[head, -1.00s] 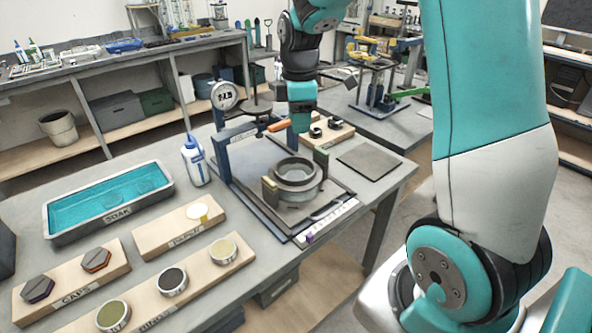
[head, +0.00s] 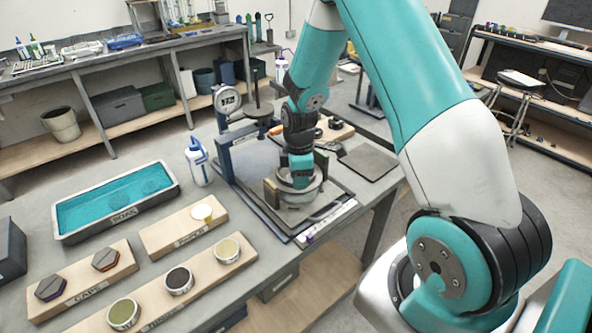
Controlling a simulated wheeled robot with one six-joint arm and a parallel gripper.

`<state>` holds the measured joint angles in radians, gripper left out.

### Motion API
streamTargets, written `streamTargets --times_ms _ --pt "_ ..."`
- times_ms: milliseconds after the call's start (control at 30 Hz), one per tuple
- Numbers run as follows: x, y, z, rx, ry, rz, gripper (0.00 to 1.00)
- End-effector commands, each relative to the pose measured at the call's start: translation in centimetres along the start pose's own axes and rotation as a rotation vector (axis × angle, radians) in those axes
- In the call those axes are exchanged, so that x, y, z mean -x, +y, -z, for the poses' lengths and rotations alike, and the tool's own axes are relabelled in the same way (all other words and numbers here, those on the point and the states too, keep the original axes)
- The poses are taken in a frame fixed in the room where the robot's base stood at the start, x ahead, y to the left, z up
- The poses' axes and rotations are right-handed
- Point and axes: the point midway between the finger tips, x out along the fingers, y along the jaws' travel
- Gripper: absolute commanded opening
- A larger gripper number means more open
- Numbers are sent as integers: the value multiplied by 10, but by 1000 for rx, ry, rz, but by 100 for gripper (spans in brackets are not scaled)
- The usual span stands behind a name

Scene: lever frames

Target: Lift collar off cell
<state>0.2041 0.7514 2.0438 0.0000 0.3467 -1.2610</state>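The grey round cell (head: 298,203) stands on the dark plate of the bench fixture, in the middle of the head view. The collar (head: 283,184) is the ring at the top of the cell, partly covered by my gripper. My gripper (head: 300,181) points down from above, with its end at the collar's level, over or inside the ring. The fingers are small and partly hidden, so I cannot tell whether they touch the collar or how far apart they are.
A brass-coloured block (head: 270,192) and a dark post (head: 321,162) flank the cell closely. A dial gauge (head: 227,100) and blue frame stand behind left. A white bottle (head: 197,162), the soak tray (head: 66,233) and wooden racks (head: 157,237) are left. A flat dark pad (head: 368,163) lies right.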

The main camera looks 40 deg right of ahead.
Motion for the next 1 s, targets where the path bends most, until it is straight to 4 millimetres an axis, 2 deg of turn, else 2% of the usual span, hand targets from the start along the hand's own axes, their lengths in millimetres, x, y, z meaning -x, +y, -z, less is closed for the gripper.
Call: streamTargets --times_ms 133,367,500,1000 --pt "-11 0 0 0 0 1 35" --pt "-12 0 0 0 0 -1 32" --pt "-12 0 0 0 0 -1 0" --pt "-8 0 1 1 0 -1 0"
